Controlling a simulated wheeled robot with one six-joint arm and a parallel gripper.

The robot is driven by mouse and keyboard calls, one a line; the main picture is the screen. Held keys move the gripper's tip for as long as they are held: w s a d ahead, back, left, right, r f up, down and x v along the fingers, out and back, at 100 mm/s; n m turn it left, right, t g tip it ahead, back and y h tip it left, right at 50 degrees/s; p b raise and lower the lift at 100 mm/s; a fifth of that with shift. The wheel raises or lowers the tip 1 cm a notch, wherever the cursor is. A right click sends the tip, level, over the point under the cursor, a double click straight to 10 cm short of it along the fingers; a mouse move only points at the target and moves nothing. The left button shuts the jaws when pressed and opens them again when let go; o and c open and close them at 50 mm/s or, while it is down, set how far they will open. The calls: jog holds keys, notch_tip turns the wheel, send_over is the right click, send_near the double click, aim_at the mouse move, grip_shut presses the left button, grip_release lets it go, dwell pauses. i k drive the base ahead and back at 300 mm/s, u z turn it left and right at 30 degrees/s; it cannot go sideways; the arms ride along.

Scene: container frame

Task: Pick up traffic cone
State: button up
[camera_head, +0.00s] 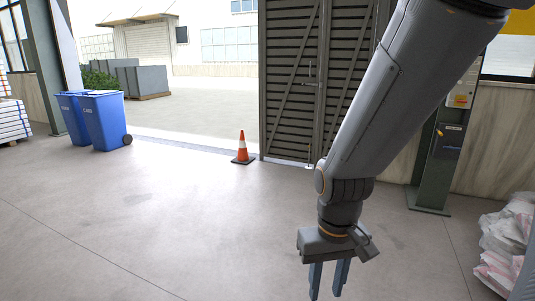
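The traffic cone (242,147) is orange with a white band and a dark square base. It stands upright on the floor near the open doorway, just left of the dark slatted door. My gripper (328,287) hangs at the lower middle right, pointing down, in front of the cone and to its right. Its two fingers are apart with floor showing between them, and nothing is held. The gripper and the cone are well apart.
Two blue bins (101,121) stand at the left. The dark slatted door (291,85) is behind the cone. A grey-green post (435,165) and pale sacks (507,245) are at the right. The floor (170,220) between is clear.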

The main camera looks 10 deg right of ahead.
aim_at(243, 158)
jog(key=u, duration=0.2)
jog(key=i, duration=1.65)
jog(key=u, duration=0.3)
jog(key=i, duration=2.4)
jog(key=z, duration=0.2)
jog(key=i, duration=2.35)
jog(key=z, duration=0.7)
jog(key=i, duration=1.85)
jog(key=z, duration=0.55)
jog(key=i, duration=0.55)
jog(key=z, duration=0.05)
